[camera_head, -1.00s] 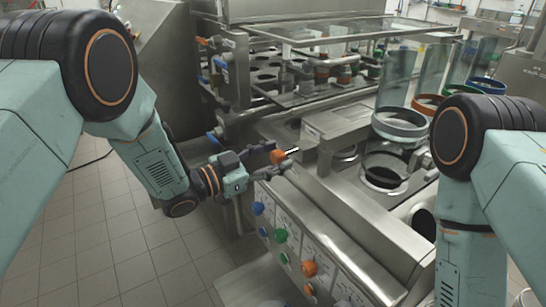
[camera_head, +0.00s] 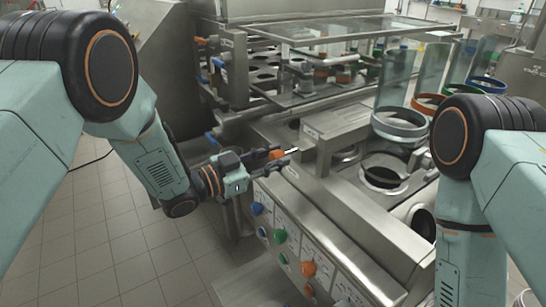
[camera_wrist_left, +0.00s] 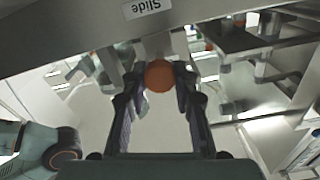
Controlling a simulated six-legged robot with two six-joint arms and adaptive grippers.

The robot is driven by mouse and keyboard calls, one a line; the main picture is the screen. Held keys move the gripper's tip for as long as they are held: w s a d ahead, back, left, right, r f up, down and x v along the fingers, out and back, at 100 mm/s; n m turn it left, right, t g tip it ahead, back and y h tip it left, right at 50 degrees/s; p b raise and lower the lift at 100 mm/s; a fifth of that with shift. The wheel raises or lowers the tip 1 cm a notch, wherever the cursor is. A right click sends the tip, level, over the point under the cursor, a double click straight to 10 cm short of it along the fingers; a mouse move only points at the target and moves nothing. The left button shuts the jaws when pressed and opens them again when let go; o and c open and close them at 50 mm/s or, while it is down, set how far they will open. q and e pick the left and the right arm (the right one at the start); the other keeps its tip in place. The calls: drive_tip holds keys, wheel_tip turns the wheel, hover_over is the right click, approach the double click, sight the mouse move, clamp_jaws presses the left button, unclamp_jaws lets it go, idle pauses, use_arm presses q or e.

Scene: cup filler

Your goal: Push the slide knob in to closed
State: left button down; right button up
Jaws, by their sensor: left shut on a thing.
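The slide knob is an orange ball (camera_head: 276,155) on a thin metal rod (camera_head: 291,151) that enters the machine's steel side. In the left wrist view the orange knob (camera_wrist_left: 159,76) sits between both fingers, just below a label reading "Slide" (camera_wrist_left: 147,7). My left gripper (camera_head: 272,157) is shut on the knob, and its fingers partly hide it in the head view. A short length of bare rod shows between the fingertips and the machine. My right arm comes in at the right, but its gripper is out of view.
A slanted control panel (camera_head: 330,262) with blue, green and orange knobs lies below and right of my left gripper. Clear cylinders with coloured rings (camera_head: 400,123) stand on the machine top. Tiled floor (camera_head: 110,240) is open at the left.

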sight(281, 155)
use_arm(q)
drive_tip(key=shift+x, duration=1.55)
drive_tip(key=shift+a+r, duration=0.1)
drive_tip(key=shift+a, duration=0.05)
drive_tip(key=c, duration=1.5)
unclamp_jaws()
drive_tip(key=o, duration=0.5)
drive_tip(key=shift+w+d, duration=0.1)
drive_tip(key=shift+d, duration=0.2)
drive_tip(key=shift+c, duration=0.2)
drive_tip(key=shift+v, duration=6.3)
